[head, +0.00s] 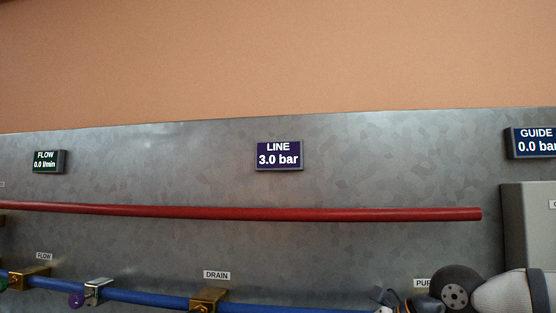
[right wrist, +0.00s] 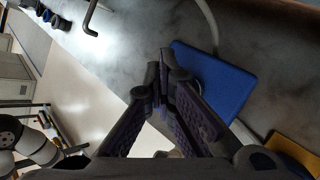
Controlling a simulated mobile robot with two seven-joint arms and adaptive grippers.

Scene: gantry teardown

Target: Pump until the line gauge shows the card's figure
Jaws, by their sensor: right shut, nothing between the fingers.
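The line gauge (head: 278,156) is on the grey metal panel in the head view and reads 3.0 bar. My right gripper (right wrist: 160,80) is shut and empty in the right wrist view, its fingertips together. Part of my right arm shows at the lower right of the head view, in front of a label that is partly hidden. No card with a figure can be seen. I cannot make out the pump for certain. A dark bent rod (right wrist: 90,20) shows at the top of the right wrist view, apart from the fingers. My left gripper is out of view.
A flow gauge (head: 46,161) reads 0.0 l/min; a cut-off guide gauge (head: 534,142) reads 0.0. A red pipe (head: 250,213) crosses the panel above a blue pipe (head: 150,297) with brass fittings. A blue plate (right wrist: 222,78) lies beyond my right fingers.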

